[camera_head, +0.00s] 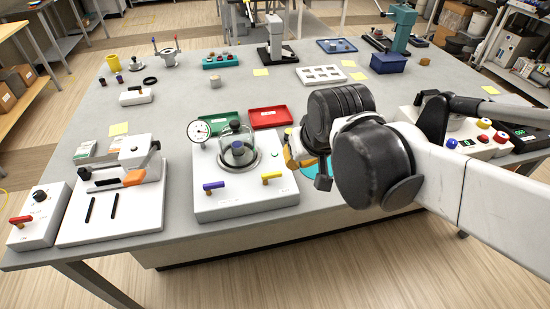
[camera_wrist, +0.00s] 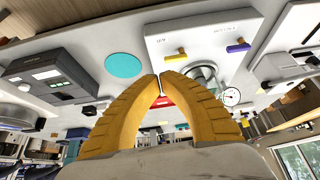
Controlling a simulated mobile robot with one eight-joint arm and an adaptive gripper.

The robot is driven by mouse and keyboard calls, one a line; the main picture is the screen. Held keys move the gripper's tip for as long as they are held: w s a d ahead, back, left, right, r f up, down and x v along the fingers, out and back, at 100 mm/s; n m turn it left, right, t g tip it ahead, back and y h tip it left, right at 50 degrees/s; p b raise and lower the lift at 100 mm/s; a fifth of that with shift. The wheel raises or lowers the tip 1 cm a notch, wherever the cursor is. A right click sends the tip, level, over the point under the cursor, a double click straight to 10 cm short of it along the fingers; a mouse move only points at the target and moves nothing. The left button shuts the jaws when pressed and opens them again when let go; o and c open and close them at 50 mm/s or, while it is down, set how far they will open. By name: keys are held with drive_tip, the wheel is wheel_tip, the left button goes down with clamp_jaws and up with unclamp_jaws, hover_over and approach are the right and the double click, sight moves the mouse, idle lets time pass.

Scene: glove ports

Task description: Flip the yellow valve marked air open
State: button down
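The yellow valve (camera_head: 272,177) is a small lever on the front right of a white box (camera_head: 225,205). It also shows in the wrist view (camera_wrist: 176,55), with small upside-down lettering near it. A purple valve (camera_head: 213,186) sits to its left on the same box and also shows in the wrist view (camera_wrist: 238,47). My gripper (camera_head: 291,160) is above and beside the box's right side, apart from the yellow valve.
A glass dome (camera_head: 238,146) and a round gauge (camera_head: 199,131) stand behind the valves. Red (camera_head: 269,117) and green (camera_head: 223,122) trays lie behind the box. A turquoise disc (camera_wrist: 123,65) lies beside it. A white slotted device (camera_head: 112,205) stands at left.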

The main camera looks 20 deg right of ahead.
drive_tip(key=g+p, duration=0.1)
drive_tip(key=p, duration=0.2)
hover_over(272, 178)
drive_tip(key=s+d, duration=0.2)
drive_tip(key=d, duration=0.1)
drive_tip(key=w+a+f+g+p, duration=0.1)
drive_tip(key=w+f+p, duration=0.1)
drive_tip(key=w, duration=0.4)
drive_tip(key=shift+f, duration=0.8)
drive_tip(key=b+x, duration=0.2)
drive_tip(key=x, duration=0.7)
drive_tip(key=shift+f, duration=0.25)
drive_tip(key=shift+s+a+f+b, duration=0.1)
drive_tip(key=shift+s+b, duration=0.1)
drive_tip(key=shift+s, duration=0.75)
drive_tip(key=shift+s+f+b, duration=0.15)
drive_tip(key=shift+s+b, duration=0.05)
drive_tip(key=shift+s, duration=0.7)
